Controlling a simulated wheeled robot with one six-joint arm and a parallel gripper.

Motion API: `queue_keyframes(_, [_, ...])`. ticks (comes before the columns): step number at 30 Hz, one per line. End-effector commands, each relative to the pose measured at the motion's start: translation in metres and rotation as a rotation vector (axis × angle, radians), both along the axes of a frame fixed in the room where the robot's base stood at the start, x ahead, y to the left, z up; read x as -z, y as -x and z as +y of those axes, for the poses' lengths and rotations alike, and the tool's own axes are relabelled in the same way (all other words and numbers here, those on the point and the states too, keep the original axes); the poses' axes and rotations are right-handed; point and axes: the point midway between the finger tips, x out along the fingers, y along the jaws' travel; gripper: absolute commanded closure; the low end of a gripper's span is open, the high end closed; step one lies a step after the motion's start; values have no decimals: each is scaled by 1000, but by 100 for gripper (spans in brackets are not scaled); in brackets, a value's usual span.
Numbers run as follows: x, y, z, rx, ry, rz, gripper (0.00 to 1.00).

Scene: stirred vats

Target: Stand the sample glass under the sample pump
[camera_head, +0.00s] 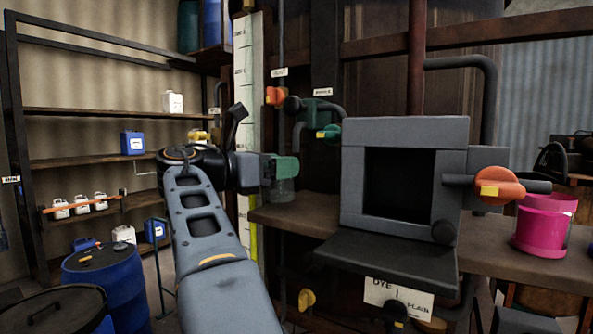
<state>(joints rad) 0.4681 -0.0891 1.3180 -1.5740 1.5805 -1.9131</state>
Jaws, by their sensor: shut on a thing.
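My gripper (284,168) is left of the grey box, in front of the dark vat wall. It is shut on the sample glass (282,191), a small clear vessel whose lower part shows below the green jaws. The glass looks upright and close to the left end of the wooden shelf; I cannot tell if it touches the shelf. A green fitting (318,114) with a small labelled plate above it is on the vat wall, up and right of my gripper. It may be the sample pump, but the label is too small to read surely.
A grey box (452,182) with a lowered flap stands on the wooden shelf (318,212), with an orange-handled valve (498,187) at its right. Pink tubs (540,230) stand at the right. A blue drum (128,280) and racks with canisters are at the left.

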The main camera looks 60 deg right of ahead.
Motion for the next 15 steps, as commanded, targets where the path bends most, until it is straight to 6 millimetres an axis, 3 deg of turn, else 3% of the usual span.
queue_keyframes(9, [-2, 21, -37, 5, 0, 0, 68])
queue_keyframes(15, [14, 19, -35, -1, 1, 0, 68])
